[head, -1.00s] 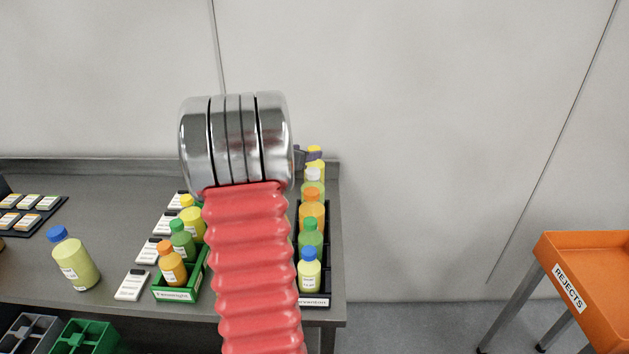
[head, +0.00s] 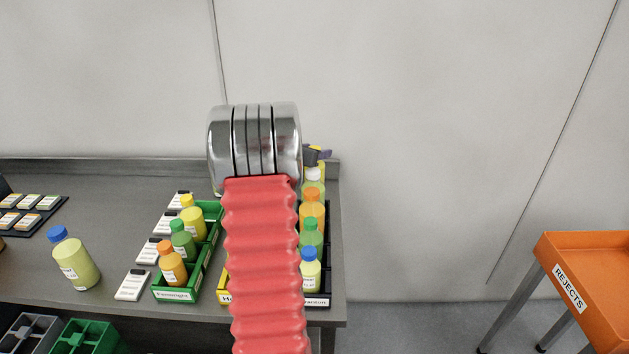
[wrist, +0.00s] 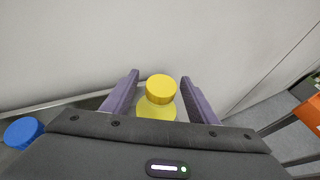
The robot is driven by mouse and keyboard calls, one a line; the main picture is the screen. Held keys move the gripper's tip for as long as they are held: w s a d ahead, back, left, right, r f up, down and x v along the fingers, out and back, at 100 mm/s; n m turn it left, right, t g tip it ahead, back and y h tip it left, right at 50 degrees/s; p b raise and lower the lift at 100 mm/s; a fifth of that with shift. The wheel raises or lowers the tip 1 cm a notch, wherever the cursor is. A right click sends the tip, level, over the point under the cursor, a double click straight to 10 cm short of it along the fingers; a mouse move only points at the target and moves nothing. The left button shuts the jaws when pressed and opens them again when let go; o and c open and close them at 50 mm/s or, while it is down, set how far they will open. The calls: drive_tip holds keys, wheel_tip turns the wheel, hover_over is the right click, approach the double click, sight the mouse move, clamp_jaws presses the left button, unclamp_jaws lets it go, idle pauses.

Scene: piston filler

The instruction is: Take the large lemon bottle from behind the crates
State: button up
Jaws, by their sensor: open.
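The large lemon bottle (head: 321,168) stands at the back right of the bench, behind the crates. In the head view only a little of its yellow body shows, past my gripper (head: 318,154) and a white-capped bottle. In the wrist view its yellow cap and shoulders (wrist: 158,110) lie between the two purple fingers of my gripper (wrist: 160,78). The fingers are open, one on each side of the cap, with gaps showing on both sides. The lower part of the bottle is hidden by the gripper body.
A green crate (head: 207,262) and a dark crate (head: 318,302) hold several bottles; a yellow crate (head: 223,297) is mostly behind my arm. A blue-capped bottle (head: 75,260) stands on the left. The wall (head: 420,150) is close behind. An orange rejects tray (head: 590,262) stands right.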

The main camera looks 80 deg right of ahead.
drive_tip(key=shift+x, duration=1.45)
clamp_jaws()
drive_tip(key=shift+r, duration=0.1)
